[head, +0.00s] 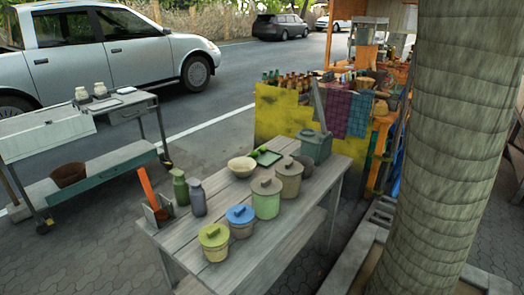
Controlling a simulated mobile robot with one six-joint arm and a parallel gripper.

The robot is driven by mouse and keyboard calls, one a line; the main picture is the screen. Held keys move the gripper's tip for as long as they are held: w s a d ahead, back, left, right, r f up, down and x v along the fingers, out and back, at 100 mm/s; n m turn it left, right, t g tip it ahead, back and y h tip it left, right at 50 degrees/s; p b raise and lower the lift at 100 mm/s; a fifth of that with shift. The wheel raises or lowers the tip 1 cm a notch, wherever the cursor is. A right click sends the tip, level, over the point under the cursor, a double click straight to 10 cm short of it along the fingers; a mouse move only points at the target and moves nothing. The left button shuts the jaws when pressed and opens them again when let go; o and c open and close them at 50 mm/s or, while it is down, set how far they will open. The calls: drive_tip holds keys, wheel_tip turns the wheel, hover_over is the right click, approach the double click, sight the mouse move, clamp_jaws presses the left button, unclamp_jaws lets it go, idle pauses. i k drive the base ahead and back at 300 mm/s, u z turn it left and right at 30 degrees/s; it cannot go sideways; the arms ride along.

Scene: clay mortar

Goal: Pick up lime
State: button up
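A small round green thing that looks like the lime (262,150) sits on a small green tray (270,158) on the grey wooden table (190,240). It is tiny in the head view, and a second green shape may lie beside it. The tray lies between a cream bowl (242,166) and a lidded grey-green box (314,146). My gripper is not in view.
Several lidded pots line the table's near side, including a yellow-lidded one (214,242) and a blue-lidded one (241,220). Two bottles (189,190) stand at the left. A thick trunk (440,150) rises at the right. A cart (80,150) stands left.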

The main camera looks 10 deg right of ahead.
sight(263, 148)
drive_tip(key=k, duration=1.35)
drive_tip(key=u, duration=0.5)
drive_tip(key=i, duration=1.2)
drive_tip(key=u, duration=0.8)
drive_tip(key=i, duration=0.75)
drive_tip(key=u, duration=0.35)
drive_tip(key=i, duration=1.55)
drive_tip(key=u, duration=0.1)
